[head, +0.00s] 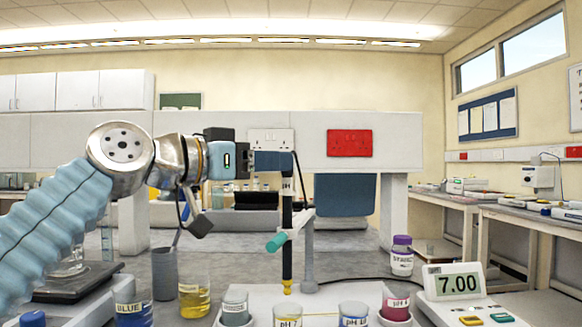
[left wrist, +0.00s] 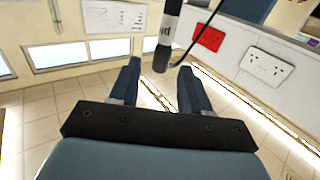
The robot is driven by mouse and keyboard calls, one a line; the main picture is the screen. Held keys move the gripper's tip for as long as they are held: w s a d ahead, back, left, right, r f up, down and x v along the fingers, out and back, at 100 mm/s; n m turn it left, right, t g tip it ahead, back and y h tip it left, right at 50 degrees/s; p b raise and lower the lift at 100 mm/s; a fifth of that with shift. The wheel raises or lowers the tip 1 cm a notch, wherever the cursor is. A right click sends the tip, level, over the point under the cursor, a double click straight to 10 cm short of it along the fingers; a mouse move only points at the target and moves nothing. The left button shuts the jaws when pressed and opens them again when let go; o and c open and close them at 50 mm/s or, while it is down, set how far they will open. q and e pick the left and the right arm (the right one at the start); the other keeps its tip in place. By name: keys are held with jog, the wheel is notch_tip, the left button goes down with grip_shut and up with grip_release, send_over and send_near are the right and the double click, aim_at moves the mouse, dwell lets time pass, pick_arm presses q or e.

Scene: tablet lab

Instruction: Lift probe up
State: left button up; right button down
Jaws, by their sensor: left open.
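The probe (head: 287,220) is a slim dark upright rod with a yellow lower end, in the middle of the head view. A teal-knobbed holder (head: 277,242) on a pale stand (head: 308,262) meets it partway down. My left gripper (head: 288,163) comes in level from the left at the probe's upper end and is open. In the left wrist view, the probe's top end (left wrist: 164,48) with its cable shows between the tips of the left gripper (left wrist: 159,66); contact cannot be told. The fingers partly hide the top in the head view. My right gripper is not in view.
A meter reading 7.00 (head: 453,284) is at front right. A purple-capped bottle (head: 401,256) stands behind. A grey cup (head: 165,273) and yellow beaker (head: 194,298) are at left.

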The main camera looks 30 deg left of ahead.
pick_arm(q)
jog(key=v, duration=0.7)
jog(key=shift+s+b, duration=0.2)
jog(key=shift+b, duration=0.1)
